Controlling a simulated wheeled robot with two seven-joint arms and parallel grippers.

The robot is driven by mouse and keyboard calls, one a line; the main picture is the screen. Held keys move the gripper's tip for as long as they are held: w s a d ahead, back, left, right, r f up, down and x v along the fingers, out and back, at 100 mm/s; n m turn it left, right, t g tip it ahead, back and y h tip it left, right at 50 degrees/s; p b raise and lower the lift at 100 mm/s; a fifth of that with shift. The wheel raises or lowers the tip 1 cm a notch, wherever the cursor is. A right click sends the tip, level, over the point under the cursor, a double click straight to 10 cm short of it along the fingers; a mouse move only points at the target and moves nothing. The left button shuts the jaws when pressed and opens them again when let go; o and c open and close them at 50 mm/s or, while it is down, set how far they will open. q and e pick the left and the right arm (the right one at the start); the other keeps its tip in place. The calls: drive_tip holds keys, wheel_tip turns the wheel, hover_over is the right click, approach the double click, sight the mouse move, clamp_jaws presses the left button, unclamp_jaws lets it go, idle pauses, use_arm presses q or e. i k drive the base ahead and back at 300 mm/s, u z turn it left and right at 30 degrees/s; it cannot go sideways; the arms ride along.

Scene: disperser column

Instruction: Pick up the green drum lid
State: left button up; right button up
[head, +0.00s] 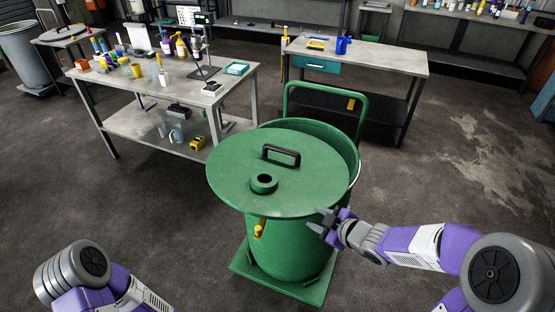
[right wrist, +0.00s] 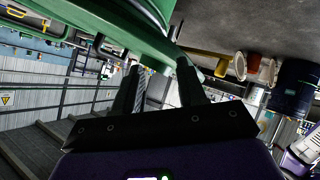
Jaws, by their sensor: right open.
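The green drum lid (head: 232,165) is a flat disc with a black handle (head: 281,155) and a raised ring with a dark hole (head: 264,183). It lies off-centre over the green drum (head: 287,248), overhanging to the left and front. The drum's open inside shows behind it. My right gripper (head: 325,222) is open at the lid's right front edge. In the right wrist view its fingers (right wrist: 162,75) stand apart, with a green edge (right wrist: 150,48) at their tips; whether they touch it is unclear. My left forearm shows at lower left, but its gripper is out of view.
The drum stands on a green wheeled base (head: 312,292) with a tall handle (head: 327,84) behind. A cluttered workbench (head: 135,82) is at back left, and another bench (head: 390,58) at back right. Open floor (head: 460,170) lies to the right.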

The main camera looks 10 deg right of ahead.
sight(279, 160)
drive_tip(key=i, duration=0.9)
